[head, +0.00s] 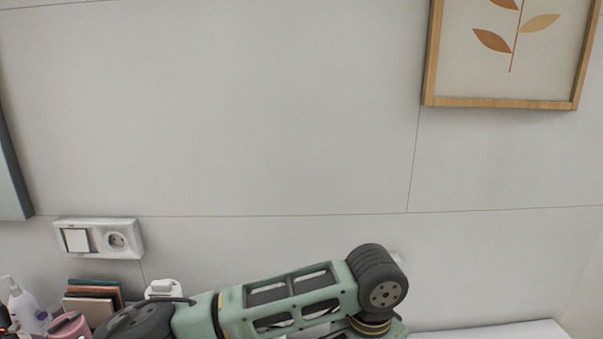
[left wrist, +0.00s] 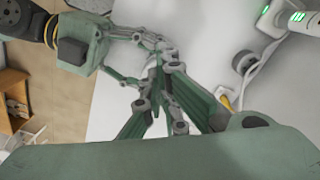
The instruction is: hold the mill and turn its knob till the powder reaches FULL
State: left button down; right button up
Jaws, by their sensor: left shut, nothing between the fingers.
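I cannot make out the mill, its knob or any powder mark in either view. In the left wrist view my left gripper (left wrist: 163,95) reaches up from the bottom edge over a white surface. Its green fingers are shut with nothing seen between them. Another green and black arm end of mine, with a gripper (left wrist: 145,48), comes in from the upper left of that view. Its linkage overlaps my left fingers in the picture, and its opening is unclear. In the head view only a green and black arm of mine shows at the bottom, with no fingertips visible.
A white surface (left wrist: 118,85) lies under the grippers. A white device with a green display (left wrist: 298,16), a cable and a grey round part (left wrist: 243,62) are at upper right. A pump bottle (head: 24,308), books (head: 92,298) and a wall socket (head: 98,239) are at left.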

jog(key=shift+d, duration=0.15)
pick_arm(q)
notch_tip(320, 180, up, 3)
jog(key=shift+r, duration=0.1)
dwell(1.0)
pick_arm(e)
jog(key=o, duration=1.5)
jog(key=shift+s, duration=0.1)
jog(key=s, duration=1.2)
jog(key=shift+d, duration=0.2)
jog(key=shift+f, duration=0.1)
